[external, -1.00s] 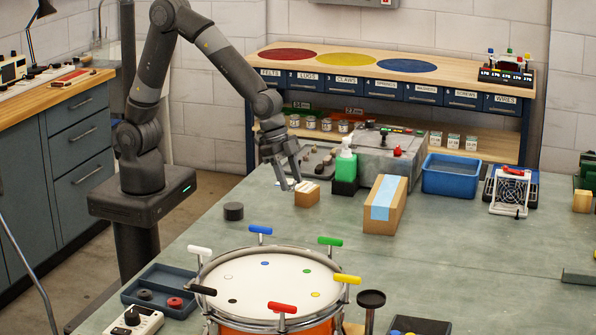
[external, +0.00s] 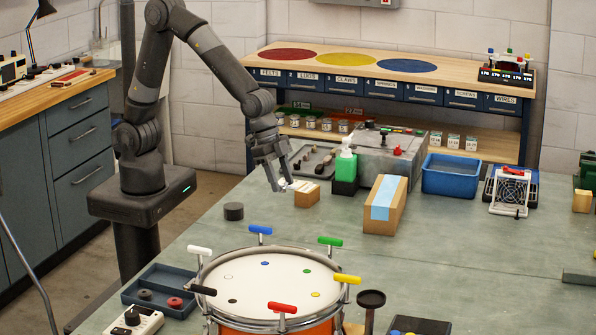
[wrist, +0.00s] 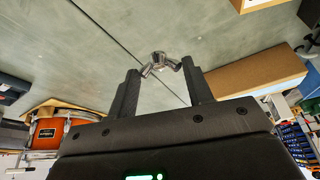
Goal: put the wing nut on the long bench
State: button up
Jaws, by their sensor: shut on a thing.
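The wing nut (wrist: 160,64) is a small silver metal piece with two wings. In the wrist view it sits between the tips of my gripper (wrist: 157,80), which is shut on it. A wood-topped bench (external: 460,82) with red, yellow and blue discs stands at the back. Another wood-topped bench (external: 60,95) stands at the left. I cannot tell which is called the long bench.
A drum (external: 270,285) with coloured T-handles stands at the front. The bench's right middle is fairly clear.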

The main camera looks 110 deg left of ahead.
jog(key=s+d+r, duration=0.1)
jog(key=s+d, duration=0.2)
jog(key=d, duration=0.3)
jog(key=shift+s+d+r, duration=0.25)
jog(key=shift+r, duration=0.1)
jog(key=w+a+f, duration=0.2)
jog(key=a, duration=0.1)
jog(key=w+a+f, duration=0.2)
jog(key=a, duration=0.1)
jog(key=w+a+f, duration=0.3)
jog(key=shift+w, duration=0.1)
jog(key=shift+f, duration=1.8)
jog(key=shift+f, duration=0.1)
jog(key=shift+f, duration=0.1)
jog(key=o, duration=0.9)
jog(key=shift+o, duration=0.2)
